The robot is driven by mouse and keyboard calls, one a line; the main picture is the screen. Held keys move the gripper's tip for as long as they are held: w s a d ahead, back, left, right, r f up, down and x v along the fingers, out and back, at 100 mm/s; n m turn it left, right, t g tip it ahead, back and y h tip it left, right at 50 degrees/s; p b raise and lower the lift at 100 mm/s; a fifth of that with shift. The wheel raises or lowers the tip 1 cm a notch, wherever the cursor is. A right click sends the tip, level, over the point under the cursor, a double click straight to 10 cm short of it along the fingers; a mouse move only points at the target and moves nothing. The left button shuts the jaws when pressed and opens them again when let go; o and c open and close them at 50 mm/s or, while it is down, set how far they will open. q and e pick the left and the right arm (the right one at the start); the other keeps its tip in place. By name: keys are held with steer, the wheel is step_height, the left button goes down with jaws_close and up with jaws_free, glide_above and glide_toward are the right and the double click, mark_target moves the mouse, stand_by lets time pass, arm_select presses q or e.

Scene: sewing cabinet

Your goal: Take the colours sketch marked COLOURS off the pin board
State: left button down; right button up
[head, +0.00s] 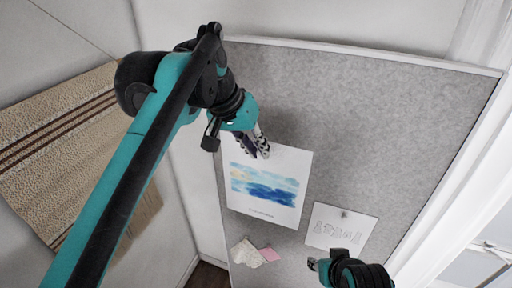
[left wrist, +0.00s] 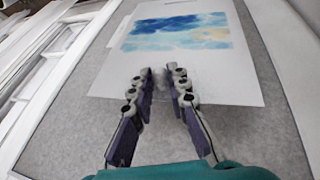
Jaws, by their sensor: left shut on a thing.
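The colours sketch (head: 265,188) is a white sheet with a blue and pale yellow painting, flat against the grey pin board (head: 400,110). Its small caption is too small to read. In the left wrist view the sketch (left wrist: 180,30) lies ahead of the fingers. My left gripper (head: 264,152) is at the top edge of the sketch, shut on it; in the left wrist view the fingertips (left wrist: 163,75) overlap the sheet's near edge. The exact grip point is hidden. My right gripper (head: 322,265) is low in the head view, below a second sheet, and its jaw state is unclear.
A smaller sheet with a pencil drawing (head: 340,228) is pinned at the lower right. A cream swatch (head: 245,253) and a pink swatch (head: 269,254) are at the lower left. A striped woven cloth (head: 60,150) hangs left. The board's upper right is bare.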

arm_select(q)
steer(key=shift+w+d, duration=0.1)
steer(key=shift+w, duration=0.15)
steer(key=s+a, duration=0.4)
steer(key=s, duration=0.6)
steer(key=shift+s, duration=0.15)
steer(key=shift+r, duration=0.1)
